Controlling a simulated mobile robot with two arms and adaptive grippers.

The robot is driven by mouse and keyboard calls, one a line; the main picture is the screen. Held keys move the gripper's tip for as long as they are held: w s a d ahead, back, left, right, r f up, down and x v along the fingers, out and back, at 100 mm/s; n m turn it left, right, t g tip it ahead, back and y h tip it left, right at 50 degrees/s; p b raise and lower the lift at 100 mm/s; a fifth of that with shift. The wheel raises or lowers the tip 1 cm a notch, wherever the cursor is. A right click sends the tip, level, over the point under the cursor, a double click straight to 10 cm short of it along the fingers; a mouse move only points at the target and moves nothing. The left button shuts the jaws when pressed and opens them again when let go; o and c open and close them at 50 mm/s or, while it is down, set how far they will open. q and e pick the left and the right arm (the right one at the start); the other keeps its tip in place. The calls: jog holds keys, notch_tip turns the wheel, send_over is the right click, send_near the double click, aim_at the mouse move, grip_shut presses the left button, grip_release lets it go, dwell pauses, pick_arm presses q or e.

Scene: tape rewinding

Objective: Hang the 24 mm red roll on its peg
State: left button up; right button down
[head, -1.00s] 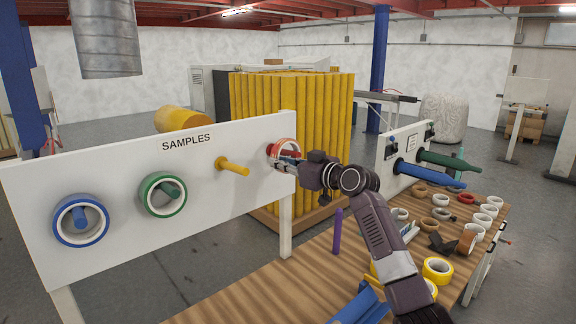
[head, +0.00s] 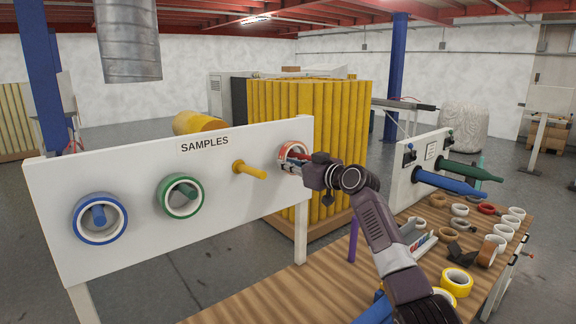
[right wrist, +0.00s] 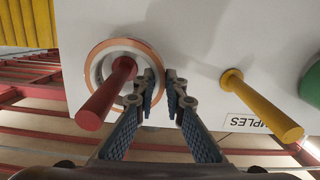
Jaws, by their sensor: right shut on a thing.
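The red roll (head: 287,147) is at the right end of the white sample board, around the red peg (head: 298,156). In the right wrist view the red peg (right wrist: 105,95) sticks out through the hole of the roll (right wrist: 120,43), whose edge is orange-red and core pale. My right gripper (head: 292,163) is at the roll's rim. In the right wrist view its two fingers (right wrist: 164,88) are shut on the roll's wall, beside the peg. I cannot tell whether the roll touches the board. My left gripper is not in view.
The board also bears a bare yellow peg (head: 250,170), a green roll (head: 166,196) and a blue roll (head: 78,221) on their pegs. The wooden table (head: 265,300) holds several loose rolls at right, below a blue spindle (head: 450,183) and a green one.

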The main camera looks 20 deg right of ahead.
jog(key=shift+w+d+f+b, duration=0.1)
jog(key=shift+d+f+b, duration=0.05)
jog(key=shift+f+b, duration=0.45)
jog(key=shift+d+f+b, duration=0.15)
jog(key=shift+f+b, duration=0.4)
jog(key=c, duration=1.9)
grip_release()
jog(key=v, duration=1.2)
jog(key=shift+f, duration=0.1)
